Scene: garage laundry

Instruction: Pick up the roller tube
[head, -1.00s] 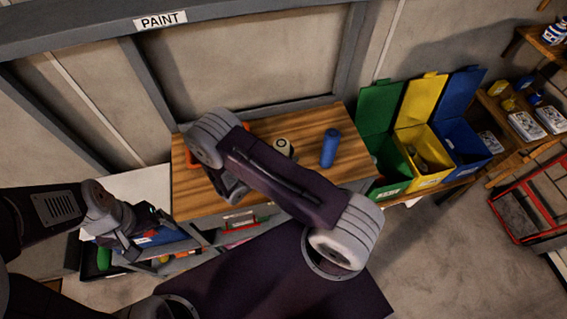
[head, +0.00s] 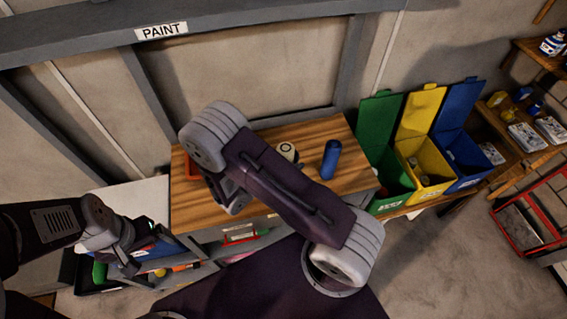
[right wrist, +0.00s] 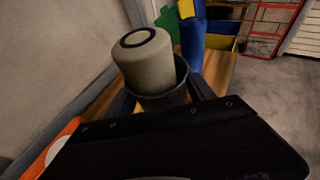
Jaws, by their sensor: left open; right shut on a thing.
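The roller tube, a beige cylinder with a black ring on top set in a dark cup-like lower part, stands upright in the right wrist view (right wrist: 147,60). Its top shows over the wooden bench in the head view (head: 287,151). My right gripper (right wrist: 163,92) is shut on the dark lower part, one finger on each side. The tube's base is hidden, so I cannot tell its gap to the bench. In the head view my right arm hides the right fingers. My left gripper (head: 132,258) is open and empty, low at the left.
A blue cylinder (head: 331,160) stands on the bench (head: 350,180) close to the tube's right. An orange object (right wrist: 48,150) lies to the left. Green (head: 377,130), yellow (head: 428,165) and blue (head: 465,150) bins stand at the right. A wall is behind.

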